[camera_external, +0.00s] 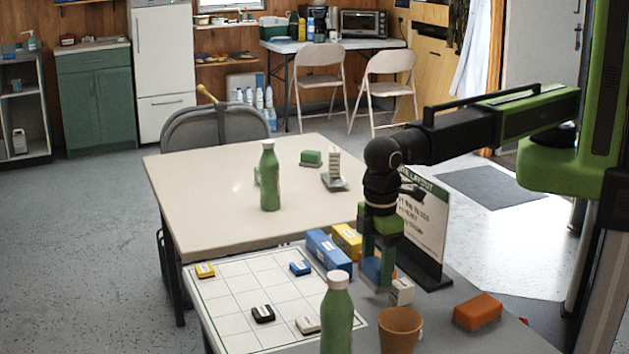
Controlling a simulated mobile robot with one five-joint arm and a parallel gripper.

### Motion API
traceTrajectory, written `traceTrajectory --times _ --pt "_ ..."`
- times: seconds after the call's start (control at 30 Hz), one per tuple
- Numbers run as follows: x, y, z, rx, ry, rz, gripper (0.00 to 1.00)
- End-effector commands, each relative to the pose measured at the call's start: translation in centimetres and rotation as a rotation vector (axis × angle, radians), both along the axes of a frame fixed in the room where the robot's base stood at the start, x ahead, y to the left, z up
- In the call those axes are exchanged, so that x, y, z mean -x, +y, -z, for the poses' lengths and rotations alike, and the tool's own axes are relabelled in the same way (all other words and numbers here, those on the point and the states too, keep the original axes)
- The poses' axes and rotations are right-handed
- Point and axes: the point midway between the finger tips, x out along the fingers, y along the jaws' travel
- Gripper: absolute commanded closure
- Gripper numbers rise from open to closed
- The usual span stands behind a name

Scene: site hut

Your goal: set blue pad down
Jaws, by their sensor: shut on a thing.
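My gripper (377,277) points down over the right side of the near table, beside the grid sheet. It is shut on a blue pad (371,268), which is partly hidden by the fingers. I cannot tell whether the held pad touches anything below. The white grid sheet (232,290) lies to the left. Another small blue piece with a white label (300,268) lies on it, with a yellow piece (205,270), a black piece (263,314) and a white piece (307,325).
A blue box (328,251) and a yellow box (347,239) stand just left of my gripper. A sign (424,222), a white block (402,291), an orange block (478,311), a brown cup (400,331) and a green bottle (337,313) are close by. Several grid cells are empty.

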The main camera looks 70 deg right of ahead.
Motion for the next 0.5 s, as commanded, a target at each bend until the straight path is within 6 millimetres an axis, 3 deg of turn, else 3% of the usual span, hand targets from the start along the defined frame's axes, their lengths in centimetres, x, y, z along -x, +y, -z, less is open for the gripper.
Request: traceTrajectory --times 0.17,0.4,0.5 --pt "0.1 0.2 0.3 0.0 0.0 0.001 0.8" --pt "0.1 0.2 4.2 0.0 0.0 0.001 0.8" --pt "0.1 0.2 4.4 0.0 0.0 0.001 0.8"
